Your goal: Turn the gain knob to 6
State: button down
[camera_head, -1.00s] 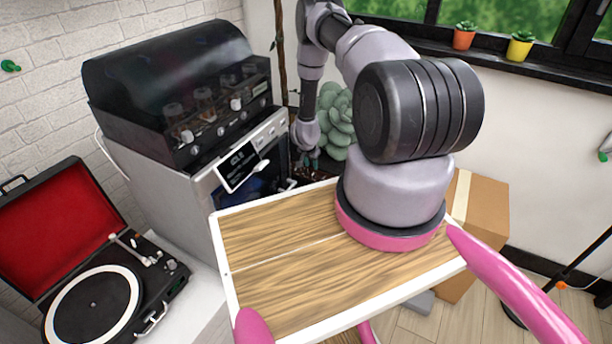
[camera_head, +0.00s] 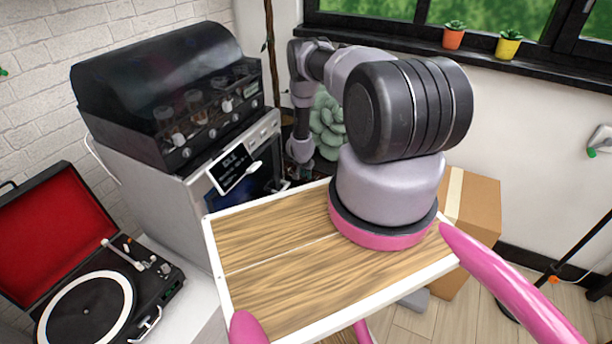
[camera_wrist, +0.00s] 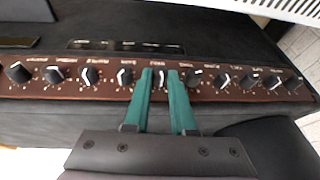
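In the wrist view a black amplifier (camera_wrist: 60,115) carries a brown-red control panel (camera_wrist: 108,90) with a row of black knobs with white pointer marks. The labels appear upside down and are too small to read surely, so I cannot tell which knob is gain. My gripper (camera_wrist: 161,74) has two teal fingers reaching the panel, one on each side of a middle knob (camera_wrist: 162,77). The fingers stand apart, with slight room around this knob. Its setting is partly hidden and unreadable. In the head view my gripper is low beside the grey-white machine, its fingers hardly visible.
The machine (camera_head: 150,190) with a dark hood and small screen stands left of my arm. A record player (camera_head: 90,300) is at lower left. A green plant (camera_head: 327,125) and a cardboard box (camera_head: 478,210) stand behind. A white grille (camera_wrist: 285,10) borders the wrist view.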

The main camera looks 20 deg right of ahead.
jog(key=shift+d, duration=0.1)
dwell(0.3)
jog(key=shift+s+d+f+m+t+y, duration=0.1)
jog(key=shift+s+m+t+y, duration=0.1)
jog(key=shift+t+y, duration=0.45)
jog(key=shift+s+d+f+m+t+y, duration=0.1)
jog(key=shift+m+t+y, duration=0.2)
jog(key=shift+t, duration=0.6)
jog(key=shift+s+d+m+t+y, duration=0.1)
jog(key=shift+s+t+y, duration=0.05)
jog(key=shift+t+y, duration=0.5)
jog(key=c, duration=1)
grip_release()
jog(key=v, duration=1)
jog(key=shift+s+r, duration=0.15)
jog(key=shift+s, duration=0.25)
